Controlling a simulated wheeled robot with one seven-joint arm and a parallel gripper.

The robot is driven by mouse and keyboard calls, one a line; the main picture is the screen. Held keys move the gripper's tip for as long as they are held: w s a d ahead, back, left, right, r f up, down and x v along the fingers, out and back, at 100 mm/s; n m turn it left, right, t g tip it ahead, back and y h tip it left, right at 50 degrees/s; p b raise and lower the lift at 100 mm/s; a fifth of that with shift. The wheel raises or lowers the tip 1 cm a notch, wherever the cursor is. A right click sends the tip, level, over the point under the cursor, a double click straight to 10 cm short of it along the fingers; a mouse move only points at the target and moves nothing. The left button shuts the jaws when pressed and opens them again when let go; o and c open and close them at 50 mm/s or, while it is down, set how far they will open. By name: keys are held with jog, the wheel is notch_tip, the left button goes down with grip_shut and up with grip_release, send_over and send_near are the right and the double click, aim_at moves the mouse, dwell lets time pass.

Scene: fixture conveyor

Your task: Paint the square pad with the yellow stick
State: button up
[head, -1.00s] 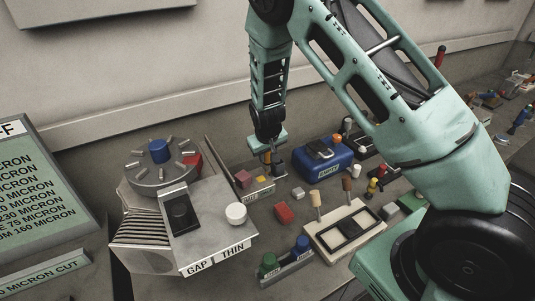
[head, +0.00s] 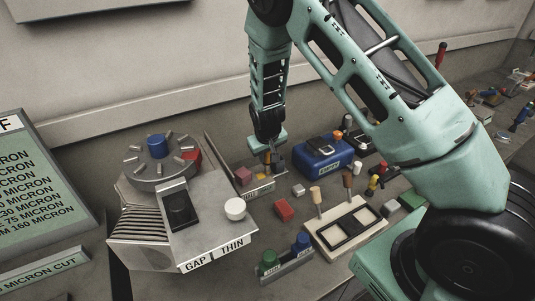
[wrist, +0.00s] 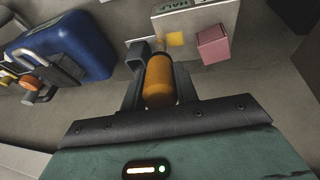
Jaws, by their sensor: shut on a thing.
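My gripper (wrist: 160,85) is shut on a yellow-orange cylindrical stick (wrist: 158,80). In the head view my gripper (head: 272,165) is low behind the small labelled plate (head: 258,191). The pale plate also shows in the wrist view (wrist: 205,22), marked HALF, just beyond the stick's end. It carries a yellow square patch (wrist: 175,39) and a pink block (wrist: 213,44). I cannot tell whether the patch is the square pad itself or paint on it, nor whether the stick touches the plate.
A blue box (head: 322,158) stands right of my gripper and shows at left in the wrist view (wrist: 62,45). A grey machine with a white knob (head: 235,209) stands left. A red block (head: 284,210), a cream tray (head: 318,236) and a bottle rack (head: 290,265) lie nearer.

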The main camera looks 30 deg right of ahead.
jog(key=shift+a, duration=3.05)
jog(key=shift+d+b, duration=0.5)
jog(key=shift+d, duration=2.5)
jog(key=shift+s, duration=0.35)
jog(key=a, duration=0.6)
jog(key=shift+p, duration=0.4)
jog(key=shift+d, duration=0.1)
